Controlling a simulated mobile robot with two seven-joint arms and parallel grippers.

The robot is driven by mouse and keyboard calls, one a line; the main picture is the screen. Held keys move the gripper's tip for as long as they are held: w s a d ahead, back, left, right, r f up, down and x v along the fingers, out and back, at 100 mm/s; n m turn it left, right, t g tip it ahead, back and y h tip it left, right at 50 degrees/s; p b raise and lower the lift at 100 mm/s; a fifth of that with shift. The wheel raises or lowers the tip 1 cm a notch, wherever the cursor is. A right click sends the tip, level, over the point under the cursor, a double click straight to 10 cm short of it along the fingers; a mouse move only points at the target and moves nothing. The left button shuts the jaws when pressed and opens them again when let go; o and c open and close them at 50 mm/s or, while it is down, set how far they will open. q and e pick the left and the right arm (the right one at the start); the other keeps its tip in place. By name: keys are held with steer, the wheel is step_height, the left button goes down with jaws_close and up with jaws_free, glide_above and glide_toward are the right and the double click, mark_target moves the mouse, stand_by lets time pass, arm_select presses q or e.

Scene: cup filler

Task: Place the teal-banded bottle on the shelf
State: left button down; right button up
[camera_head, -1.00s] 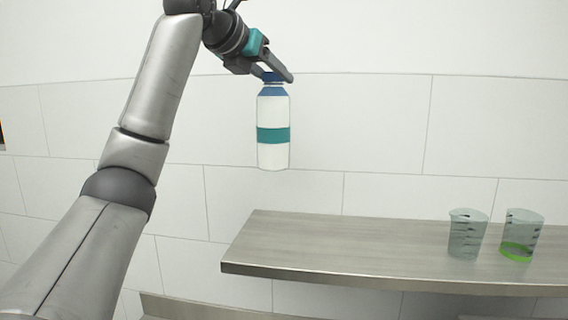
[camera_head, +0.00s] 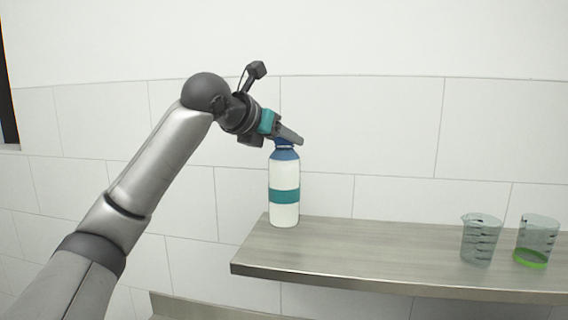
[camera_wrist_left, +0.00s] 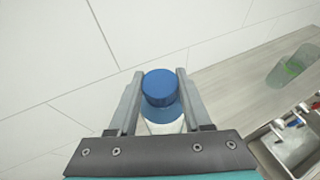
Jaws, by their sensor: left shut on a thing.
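The teal-banded bottle (camera_head: 284,180) is white with a blue cap and stands upright at the left end of the shelf (camera_head: 380,248). Its base appears to be at the shelf surface; I cannot tell for certain whether it touches. My left gripper (camera_head: 289,143) is shut on the bottle at its cap and neck. In the left wrist view the blue cap (camera_wrist_left: 160,88) sits between the two fingers, with the white body partly hidden below. My right gripper is not in view.
Two clear measuring cups stand on the right part of the shelf: a plain one (camera_head: 480,240) and one with a green band at its bottom (camera_head: 536,242). The shelf between bottle and cups is clear. A tiled wall (camera_head: 390,130) stands behind. A sink-like basin (camera_wrist_left: 290,145) shows below the shelf.

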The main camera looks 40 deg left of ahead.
mark_target(277, 157)
arm_select(q)
steer(key=shift+f, duration=2.55)
steer(key=shift+f, duration=0.1)
steer(key=shift+c, duration=1.7)
jaws_free()
steer(key=shift+f, duration=0.1)
